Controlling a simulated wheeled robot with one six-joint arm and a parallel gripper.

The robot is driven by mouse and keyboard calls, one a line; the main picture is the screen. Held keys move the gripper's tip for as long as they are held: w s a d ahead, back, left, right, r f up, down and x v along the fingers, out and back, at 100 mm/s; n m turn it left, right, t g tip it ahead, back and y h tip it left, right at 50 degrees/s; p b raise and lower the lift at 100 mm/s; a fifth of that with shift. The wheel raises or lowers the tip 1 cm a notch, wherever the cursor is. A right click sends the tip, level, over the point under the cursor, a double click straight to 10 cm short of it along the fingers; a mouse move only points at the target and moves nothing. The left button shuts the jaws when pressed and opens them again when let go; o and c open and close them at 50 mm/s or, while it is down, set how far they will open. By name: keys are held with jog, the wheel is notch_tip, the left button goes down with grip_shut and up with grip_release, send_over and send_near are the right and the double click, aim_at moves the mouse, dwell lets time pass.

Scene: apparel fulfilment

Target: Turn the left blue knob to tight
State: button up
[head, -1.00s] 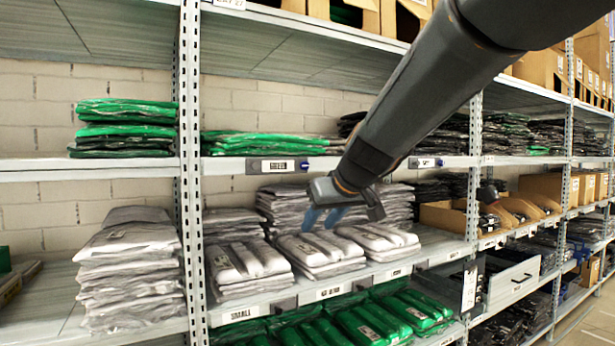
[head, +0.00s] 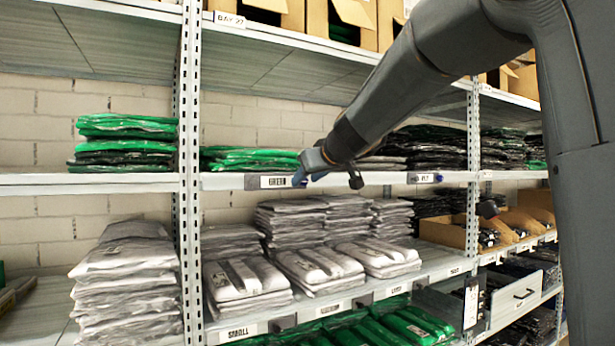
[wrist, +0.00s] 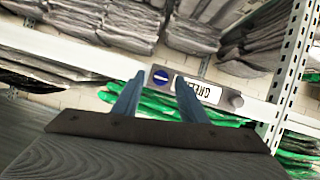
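The left blue knob (wrist: 160,77) is round with a white bar across its face. It sits at one end of a grey plate with a white label (wrist: 205,91), on the shelf's front edge. In the wrist view the bar lies roughly along the plate. My gripper (wrist: 160,76) is open, its two blue fingertips on either side of the knob in that view. I cannot tell whether they touch it.
A second blue knob (head: 438,178) is on the same shelf edge, farther right. Green bagged garments (head: 245,158) lie on the shelf behind the plate. Grey bagged garments (head: 315,265) are stacked below. A perforated upright (head: 189,200) stands to the left.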

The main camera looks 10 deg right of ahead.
jog(key=shift+w+f, duration=0.1)
jog(key=shift+w, duration=0.05)
jog(key=shift+c, duration=0.5)
grip_shut()
